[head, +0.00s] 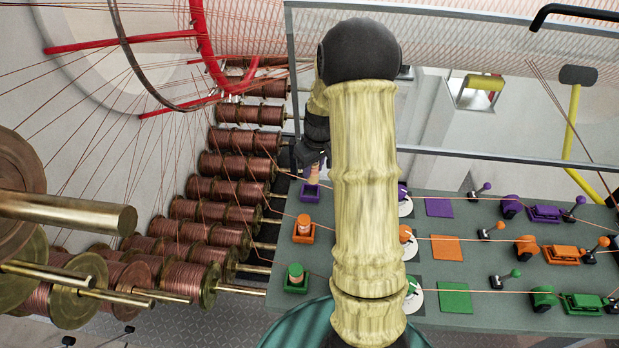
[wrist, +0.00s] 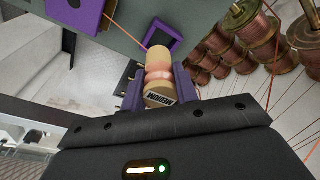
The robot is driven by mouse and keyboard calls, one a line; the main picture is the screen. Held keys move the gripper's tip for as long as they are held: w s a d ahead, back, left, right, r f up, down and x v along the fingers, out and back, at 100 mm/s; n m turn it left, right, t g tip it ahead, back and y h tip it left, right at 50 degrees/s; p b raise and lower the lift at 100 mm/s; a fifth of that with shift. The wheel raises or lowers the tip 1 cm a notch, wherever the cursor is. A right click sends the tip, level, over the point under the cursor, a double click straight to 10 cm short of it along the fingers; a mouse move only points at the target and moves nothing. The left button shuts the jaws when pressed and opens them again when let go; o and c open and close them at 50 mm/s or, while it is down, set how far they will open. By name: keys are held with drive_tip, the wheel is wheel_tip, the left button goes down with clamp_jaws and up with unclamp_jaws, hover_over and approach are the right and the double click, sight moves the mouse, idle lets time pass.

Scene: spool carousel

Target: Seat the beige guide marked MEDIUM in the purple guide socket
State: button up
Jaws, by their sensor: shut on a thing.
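My gripper (head: 311,155) is shut on the beige guide (head: 313,174). In the wrist view my gripper (wrist: 158,92) has one finger on each side of the guide (wrist: 158,75), and the dark letters MEDIUM show on its near end. The guide has a ridged, spool-like shape. The purple guide socket (head: 310,193) is a square frame on the grey-green bench, directly below the guide in the head view. In the wrist view the socket (wrist: 174,35) lies just beyond the guide's far end. I cannot tell whether they touch.
An orange socket (head: 303,236) and a green socket (head: 296,284) with guides in them stand in line toward me. Racks of copper spools (head: 225,190) fill the left side. A mesh guard with a grey frame (head: 480,152) stands behind. My arm hides the bench's middle.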

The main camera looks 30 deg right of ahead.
drive_tip(key=f, duration=0.2)
drive_tip(key=w+f+p, duration=0.1)
drive_tip(key=shift+a+f, duration=0.15)
drive_tip(key=shift+a, duration=0.1)
drive_tip(key=shift+s+d+f, duration=0.1)
drive_tip(key=shift+f, duration=0.05)
drive_tip(key=shift+s, duration=0.1)
drive_tip(key=shift+f+p, duration=0.55)
drive_tip(key=shift+f, duration=1.2)
